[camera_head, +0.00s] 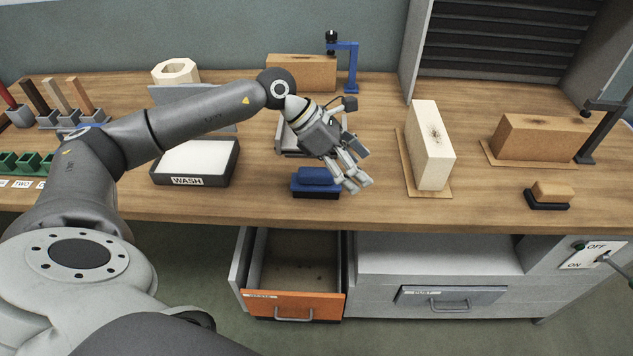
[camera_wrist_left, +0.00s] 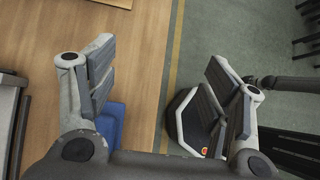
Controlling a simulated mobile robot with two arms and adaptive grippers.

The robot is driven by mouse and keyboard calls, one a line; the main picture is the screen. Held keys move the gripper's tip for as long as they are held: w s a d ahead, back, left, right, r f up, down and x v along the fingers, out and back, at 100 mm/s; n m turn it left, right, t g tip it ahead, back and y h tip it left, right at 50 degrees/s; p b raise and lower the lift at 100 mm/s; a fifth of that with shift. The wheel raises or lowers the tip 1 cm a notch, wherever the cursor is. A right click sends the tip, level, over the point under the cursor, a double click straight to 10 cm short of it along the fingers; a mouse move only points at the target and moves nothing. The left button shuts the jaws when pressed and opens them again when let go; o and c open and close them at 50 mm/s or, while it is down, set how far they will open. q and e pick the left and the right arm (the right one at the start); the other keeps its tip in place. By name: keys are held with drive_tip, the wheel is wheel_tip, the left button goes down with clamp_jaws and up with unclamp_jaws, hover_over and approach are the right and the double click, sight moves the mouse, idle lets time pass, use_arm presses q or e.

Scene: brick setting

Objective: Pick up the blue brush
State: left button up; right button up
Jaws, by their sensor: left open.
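The blue brush (camera_head: 316,181) lies near the front edge of the wooden bench, with a blue top and dark underside. My left gripper (camera_head: 355,182) is just to the right of the brush, fingers pointing down and toward the front edge. Its fingers are spread, with nothing seen between them. In the left wrist view the open fingers (camera_wrist_left: 162,92) straddle the bench edge, and the blue brush (camera_wrist_left: 110,122) shows partly hidden behind the left finger. My right gripper is in neither view.
A WASH tray (camera_head: 187,181) stands left of the brush, and a pale upright block (camera_head: 431,146) stands to the right. A tan-topped brush (camera_head: 552,193) lies farther right. Below the bench, an orange-fronted drawer (camera_head: 294,304) is open.

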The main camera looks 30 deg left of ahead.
sight(322, 182)
use_arm(q)
drive_tip(key=a+y, duration=0.1)
drive_tip(key=a, duration=0.2)
drive_tip(key=a+y, duration=0.1)
drive_tip(key=a, duration=0.3)
drive_tip(key=s+a+g+y, duration=0.1)
drive_tip(key=a+y, duration=0.1)
drive_tip(key=a, duration=0.2)
drive_tip(key=shift+f, duration=0.1)
drive_tip(key=x, duration=0.2)
drive_tip(key=a+p+x, duration=0.1)
drive_tip(key=x, duration=0.1)
drive_tip(key=shift+d+f, duration=0.2)
drive_tip(key=shift+f, duration=0.4)
drive_tip(key=p+x, duration=0.1)
drive_tip(key=x, duration=0.1)
drive_tip(key=p+x, duration=0.1)
drive_tip(key=x, duration=0.1)
drive_tip(key=shift+s+d+f, duration=0.15)
drive_tip(key=shift+f, duration=0.2)
drive_tip(key=shift+d+f, duration=0.15)
drive_tip(key=shift+f, duration=0.3)
drive_tip(key=c, duration=1.2)
